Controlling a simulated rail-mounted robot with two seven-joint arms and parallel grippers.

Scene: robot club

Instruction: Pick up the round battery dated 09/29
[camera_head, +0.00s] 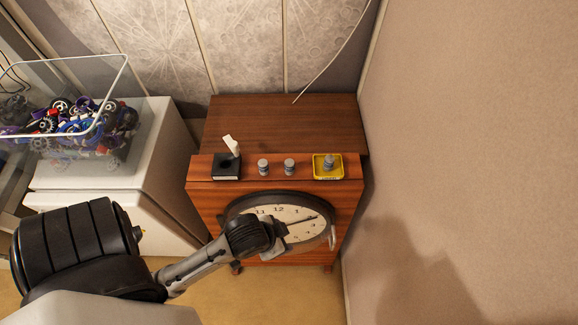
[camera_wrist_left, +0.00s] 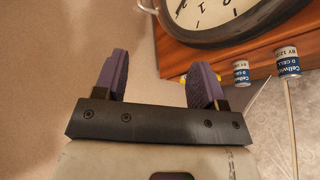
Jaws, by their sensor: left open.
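Three round grey batteries stand upright on the wooden cabinet's front ledge in the head view: a left one (camera_head: 263,167), a middle one (camera_head: 289,167) and one (camera_head: 328,162) in a yellow tray. No date is readable there. The left wrist view shows two blue-and-white labelled batteries, a smaller-looking one (camera_wrist_left: 241,73) and a larger-looking one (camera_wrist_left: 288,60). Their print seems to start "BY 12"; the rest is unclear. My left gripper (camera_head: 281,238) is in front of the clock, below the ledge. Its purple fingers (camera_wrist_left: 160,65) are apart and empty. My right gripper is out of view.
A round wall-type clock (camera_head: 298,213) is on the cabinet front (camera_head: 208,201), partly behind my left arm. A black block (camera_head: 227,172) with a white piece stands left of the batteries. The yellow tray's rim (camera_head: 320,178) is near the right wall. A wire basket of parts (camera_head: 90,125) is left.

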